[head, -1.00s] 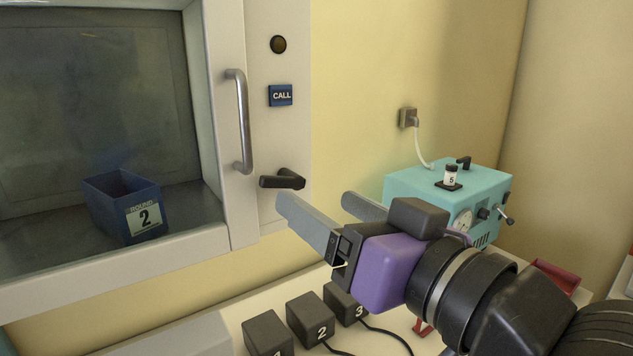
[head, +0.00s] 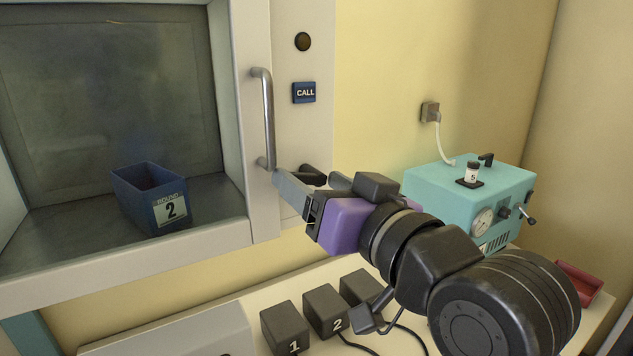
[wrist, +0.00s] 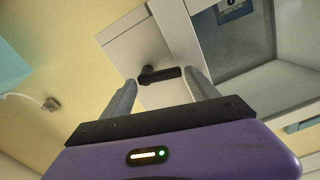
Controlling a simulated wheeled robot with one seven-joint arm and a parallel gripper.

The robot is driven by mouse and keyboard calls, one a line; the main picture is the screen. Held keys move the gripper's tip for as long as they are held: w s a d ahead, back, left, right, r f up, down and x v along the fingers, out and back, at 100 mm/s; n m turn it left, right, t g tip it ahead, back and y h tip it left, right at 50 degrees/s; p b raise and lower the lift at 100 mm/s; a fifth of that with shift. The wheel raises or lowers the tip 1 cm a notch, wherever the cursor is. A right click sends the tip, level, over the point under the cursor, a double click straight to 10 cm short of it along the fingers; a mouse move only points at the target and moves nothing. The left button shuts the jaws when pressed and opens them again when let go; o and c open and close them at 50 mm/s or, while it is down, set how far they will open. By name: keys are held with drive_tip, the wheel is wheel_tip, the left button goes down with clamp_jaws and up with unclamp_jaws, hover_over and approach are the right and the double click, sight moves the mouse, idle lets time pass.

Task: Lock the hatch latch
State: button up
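The hatch latch (head: 313,174) is a black lever on the pale panel right of the hatch's metal handle (head: 267,120). It lies about level, its free end toward the handle, and my gripper partly covers it in the head view. My gripper (head: 306,181) is at the latch with its two grey fingers apart. In the wrist view the latch (wrist: 162,74) shows just beyond and between the open fingertips (wrist: 160,80). I see no finger closed on it; whether one touches it, I cannot tell.
A blue bin (head: 134,191) labelled 2 stands inside the hatch. Black numbered blocks (head: 325,308) stand on the counter below. A teal machine (head: 438,184) holding a small vial is at right.

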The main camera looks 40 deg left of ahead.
drive_tip(key=c, duration=0.9)
drive_tip(key=shift+f+n+b, duration=0.25)
drive_tip(key=shift+n+b, duration=0.8)
drive_tip(key=shift+n, duration=0.55)
drive_tip(key=o, duration=1.1)
drive_tip(key=shift+s+d, duration=0.1)
drive_tip(key=b+v, duration=0.1)
drive_tip(key=v, duration=0.6)
drive_tip(key=shift+s+d, duration=0.1)
drive_tip(key=shift+d, duration=0.2)
